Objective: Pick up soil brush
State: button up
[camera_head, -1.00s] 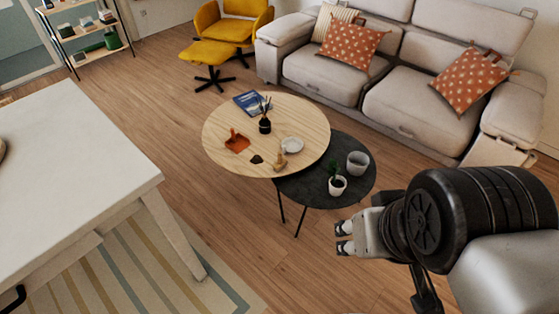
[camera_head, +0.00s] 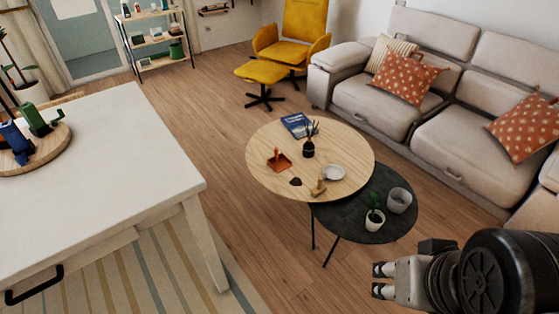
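A small wooden-handled item (camera_head: 319,187), which looks like the soil brush, is on the front right part of the round wooden table (camera_head: 345,148). A small dark patch (camera_head: 295,182), perhaps soil, is just left of it, and an orange-brown tray or pan (camera_head: 279,161) is farther back. My gripper (camera_head: 379,280) is at the lower right, in front of the tables and well apart from the brush. Its two fingertips look parted, with nothing between them. The brush's bristles are too small to make out.
A lower black table (camera_head: 350,222) holds a potted plant (camera_head: 375,215) and a grey cup (camera_head: 399,200). A dark bottle with sticks (camera_head: 308,148), a book (camera_head: 298,125) and a white dish (camera_head: 334,172) share the round table. A white table (camera_head: 110,165) is left; a sofa (camera_head: 380,105) is right. Floor is clear between.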

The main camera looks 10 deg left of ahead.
aim_at(320, 189)
jog(key=i+j+z, duration=0.1)
jog(key=i+j, duration=0.2)
jog(key=i, duration=0.25)
jog(key=i+j+z, duration=0.1)
jog(key=i+j, duration=0.25)
jog(key=i, duration=0.25)
jog(key=i+j, duration=0.4)
jog(key=i, duration=0.15)
jog(key=l+z, duration=0.05)
